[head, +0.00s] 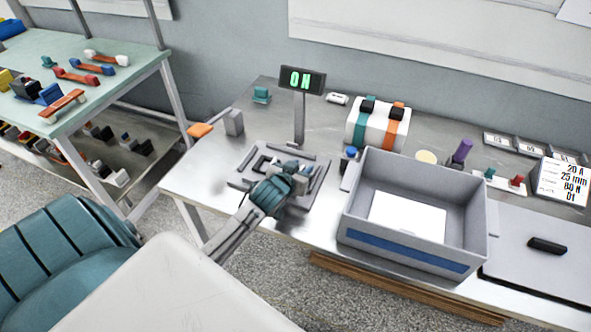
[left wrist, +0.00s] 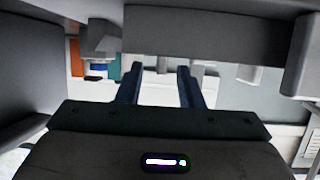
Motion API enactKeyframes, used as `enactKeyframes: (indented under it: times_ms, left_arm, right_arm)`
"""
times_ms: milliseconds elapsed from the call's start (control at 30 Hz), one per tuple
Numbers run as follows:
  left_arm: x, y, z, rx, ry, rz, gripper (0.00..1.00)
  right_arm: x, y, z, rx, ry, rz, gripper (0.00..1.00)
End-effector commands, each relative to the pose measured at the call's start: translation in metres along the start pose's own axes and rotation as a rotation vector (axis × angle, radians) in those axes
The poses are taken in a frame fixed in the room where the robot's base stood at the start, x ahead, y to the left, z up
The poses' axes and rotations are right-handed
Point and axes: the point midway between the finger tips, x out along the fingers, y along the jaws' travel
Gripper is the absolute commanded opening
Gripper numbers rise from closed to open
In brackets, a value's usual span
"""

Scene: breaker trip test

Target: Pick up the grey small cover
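My left gripper (head: 292,180) is over the grey fixture plate (head: 240,180) in the middle of the bench and hides part of it. In the left wrist view its two dark fingers (left wrist: 160,78) stand apart with a pale gap between them, so it is open; I see nothing held. I cannot tell for certain which part is the grey small cover. A small grey block (head: 234,122) stands upright at the bench's left end, apart from the gripper. Grey bars also lie on the fixture plate around the gripper. My right gripper is not in view.
A grey open box (head: 362,190) with a white sheet inside stands right of the gripper. Behind the fixture, a post carries a display (head: 302,80) reading ON. A striped white unit (head: 377,123) stands at the back. A dark piece (head: 547,246) lies on the grey mat at right.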

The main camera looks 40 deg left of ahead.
Motion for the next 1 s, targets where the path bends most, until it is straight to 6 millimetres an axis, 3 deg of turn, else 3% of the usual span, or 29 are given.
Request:
enactKeyframes:
  times_ms: [333,500,833,1000]
  left_arm:
    - [0.008,0.000,0.001,0.000,-0.001,0.000,0.32]
    - [0.008,0.000,0.001,0.000,-0.001,0.000,0.00]
    - [0.007,0.000,-0.001,0.000,0.000,0.000,0.00]
    - [0.000,0.000,-0.019,0.001,0.004,0.001,0.00]
  right_arm:
    - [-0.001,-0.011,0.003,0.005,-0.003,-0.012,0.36]
    - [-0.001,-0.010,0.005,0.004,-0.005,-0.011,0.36]
    - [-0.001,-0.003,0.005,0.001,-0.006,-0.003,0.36]
    - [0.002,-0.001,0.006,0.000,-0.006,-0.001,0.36]
